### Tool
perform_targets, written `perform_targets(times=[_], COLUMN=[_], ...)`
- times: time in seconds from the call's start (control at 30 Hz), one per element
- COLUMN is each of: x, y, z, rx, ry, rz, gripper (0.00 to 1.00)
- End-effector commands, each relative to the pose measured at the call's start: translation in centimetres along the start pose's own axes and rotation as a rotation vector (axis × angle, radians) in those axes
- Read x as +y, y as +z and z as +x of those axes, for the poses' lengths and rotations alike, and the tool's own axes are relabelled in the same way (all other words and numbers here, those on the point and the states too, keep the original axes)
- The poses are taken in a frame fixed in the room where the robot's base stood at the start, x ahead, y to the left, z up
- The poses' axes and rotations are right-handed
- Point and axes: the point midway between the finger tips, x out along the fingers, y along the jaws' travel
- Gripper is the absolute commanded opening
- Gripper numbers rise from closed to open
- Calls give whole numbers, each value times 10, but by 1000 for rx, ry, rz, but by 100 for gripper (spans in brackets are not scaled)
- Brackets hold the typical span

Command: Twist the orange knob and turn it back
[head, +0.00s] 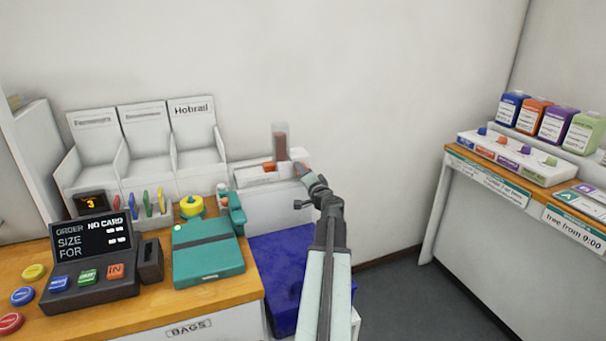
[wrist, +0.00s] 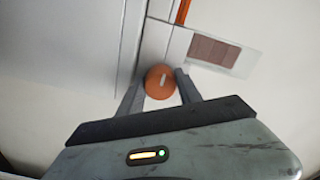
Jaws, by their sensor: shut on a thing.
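The orange knob (wrist: 160,77), round with a pale mark on its face, sits between the two fingers of my gripper (wrist: 159,90) in the wrist view. The fingers are shut on its sides. In the head view my gripper (head: 301,170) is at the right end of a white unit on the back counter, and the arm mostly hides the knob there. Beside the knob stands a clear tube with brown contents (head: 280,142), which also shows in the wrist view (wrist: 214,51).
A teal box (head: 207,262) and an order terminal (head: 92,250) stand on the left counter. A blue surface (head: 285,270) lies below my arm. Coloured bottles (head: 545,118) stand at right.

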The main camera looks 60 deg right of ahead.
Motion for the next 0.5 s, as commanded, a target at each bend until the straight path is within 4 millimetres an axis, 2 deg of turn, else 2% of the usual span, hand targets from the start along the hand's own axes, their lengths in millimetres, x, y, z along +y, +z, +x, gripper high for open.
perform_targets(times=[0.37, 0.4, 0.43, 0.5], x=[1, 1, 1, 1], y=[1, 1, 1, 1], z=[-1, -1, -1, -1], rx=[-3, -3, -2, -2], ry=[1, 1, 1, 1], rz=[-8, -7, -7, -7], gripper=[1, 52, 61, 63])
